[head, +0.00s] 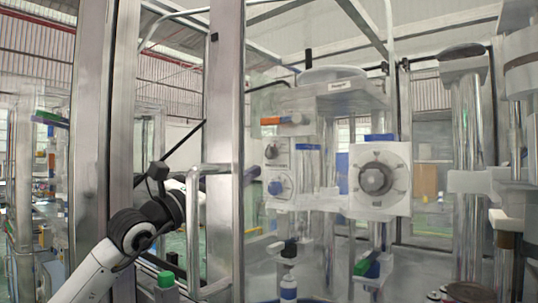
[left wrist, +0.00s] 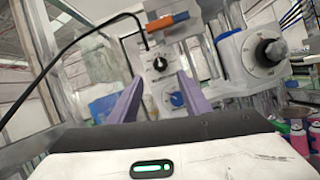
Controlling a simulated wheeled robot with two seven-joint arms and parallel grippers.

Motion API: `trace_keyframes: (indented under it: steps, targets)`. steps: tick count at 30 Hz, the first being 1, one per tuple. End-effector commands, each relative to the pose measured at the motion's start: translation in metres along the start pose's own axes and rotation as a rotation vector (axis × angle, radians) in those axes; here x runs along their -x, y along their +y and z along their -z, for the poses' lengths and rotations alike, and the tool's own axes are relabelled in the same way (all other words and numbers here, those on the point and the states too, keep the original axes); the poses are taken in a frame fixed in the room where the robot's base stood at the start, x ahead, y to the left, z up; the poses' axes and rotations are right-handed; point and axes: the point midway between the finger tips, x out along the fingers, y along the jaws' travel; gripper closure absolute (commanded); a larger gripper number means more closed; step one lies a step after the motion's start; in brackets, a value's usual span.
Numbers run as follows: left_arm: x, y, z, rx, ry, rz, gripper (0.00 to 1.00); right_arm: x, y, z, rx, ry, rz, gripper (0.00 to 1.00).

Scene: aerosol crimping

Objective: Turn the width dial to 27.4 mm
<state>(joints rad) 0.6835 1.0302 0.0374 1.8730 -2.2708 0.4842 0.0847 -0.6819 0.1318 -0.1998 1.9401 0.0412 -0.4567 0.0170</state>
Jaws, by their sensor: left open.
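The machine carries a small white panel with a black dial (head: 271,151) above a blue dial (head: 275,187). A larger grey dial (head: 375,179) sits on a white box to the right. The labels are too small to read, so I cannot tell which is the width dial or its value. In the left wrist view, the black dial (left wrist: 160,64) and the blue dial (left wrist: 175,99) show between the purple fingers of my left gripper (left wrist: 159,79). That gripper is open and empty, pointing at the panel, apparently short of it. A metal post partly hides it in the head view. My right gripper is not visible.
A metal frame post (head: 225,120) and a bent metal handle (head: 196,230) stand close by my left arm. An orange-tipped part (head: 284,120) juts out above the small panel. Pink and green cans (left wrist: 298,135) stand at lower right in the left wrist view.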

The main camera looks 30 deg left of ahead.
Motion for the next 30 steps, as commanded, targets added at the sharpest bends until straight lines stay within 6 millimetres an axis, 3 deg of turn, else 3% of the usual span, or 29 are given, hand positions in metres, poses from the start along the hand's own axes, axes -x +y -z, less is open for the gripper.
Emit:
trace_keyframes:
  steps: [6,12,18,26,30]
  targets:
    - [-0.045,0.001,-0.007,0.004,-0.001,0.001,0.56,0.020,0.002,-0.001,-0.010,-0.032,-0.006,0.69]
    - [-0.074,0.001,-0.004,0.002,-0.001,0.001,0.56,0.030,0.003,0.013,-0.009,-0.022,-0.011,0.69]
    - [-0.086,-0.001,-0.001,0.002,0.000,0.003,0.56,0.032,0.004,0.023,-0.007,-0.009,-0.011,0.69]
    - [-0.086,-0.001,0.000,0.001,0.000,0.003,0.56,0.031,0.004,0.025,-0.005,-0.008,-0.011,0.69]
    - [-0.086,-0.001,0.000,0.001,0.000,0.003,0.80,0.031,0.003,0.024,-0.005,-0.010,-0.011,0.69]
